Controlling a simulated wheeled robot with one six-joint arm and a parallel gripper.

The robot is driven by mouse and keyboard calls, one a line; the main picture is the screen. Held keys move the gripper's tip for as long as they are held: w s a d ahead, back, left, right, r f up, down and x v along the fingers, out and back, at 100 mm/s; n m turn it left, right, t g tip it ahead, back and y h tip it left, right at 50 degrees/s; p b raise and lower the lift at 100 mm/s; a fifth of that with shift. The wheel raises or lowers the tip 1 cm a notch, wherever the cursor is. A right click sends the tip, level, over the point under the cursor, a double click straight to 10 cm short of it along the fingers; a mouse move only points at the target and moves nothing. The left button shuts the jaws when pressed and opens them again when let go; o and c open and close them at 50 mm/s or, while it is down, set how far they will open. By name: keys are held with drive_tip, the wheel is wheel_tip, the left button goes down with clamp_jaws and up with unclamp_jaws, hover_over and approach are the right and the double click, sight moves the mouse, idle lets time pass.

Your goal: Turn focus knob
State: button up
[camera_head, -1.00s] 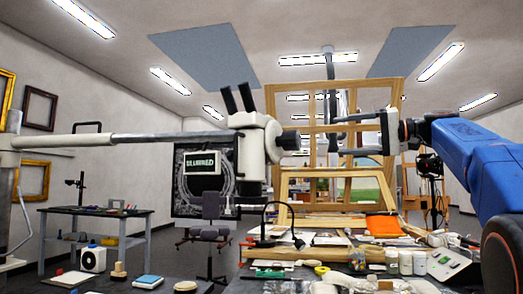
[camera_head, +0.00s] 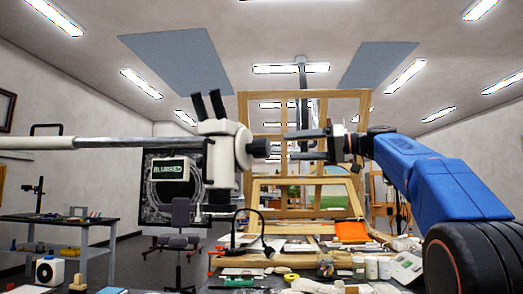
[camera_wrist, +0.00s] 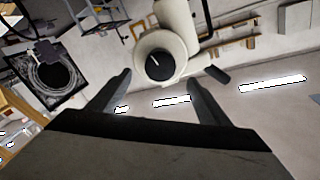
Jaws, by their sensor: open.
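The white microscope (camera_head: 222,150) stands on a horizontal grey boom arm at centre left in the head view. Its dark focus knob (camera_head: 259,147) points right, toward my gripper (camera_head: 291,146). My gripper is open, with one finger above the other and a small gap between its tips and the knob. In the wrist view, the round dark knob (camera_wrist: 160,65) carries a white line mark, on a white housing. It appears between and just beyond the open fingertips of my gripper (camera_wrist: 158,77). A small screen (camera_head: 171,171) by the microscope reads "BLURRED".
A wooden frame (camera_head: 247,120) stands behind my gripper. A side table (camera_head: 60,220) and a chair (camera_head: 180,225) stand left.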

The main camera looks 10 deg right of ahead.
sight(269, 148)
drive_tip(key=x, duration=1.2)
drive_tip(key=shift+r, duration=0.1)
drive_tip(key=c, duration=1.1)
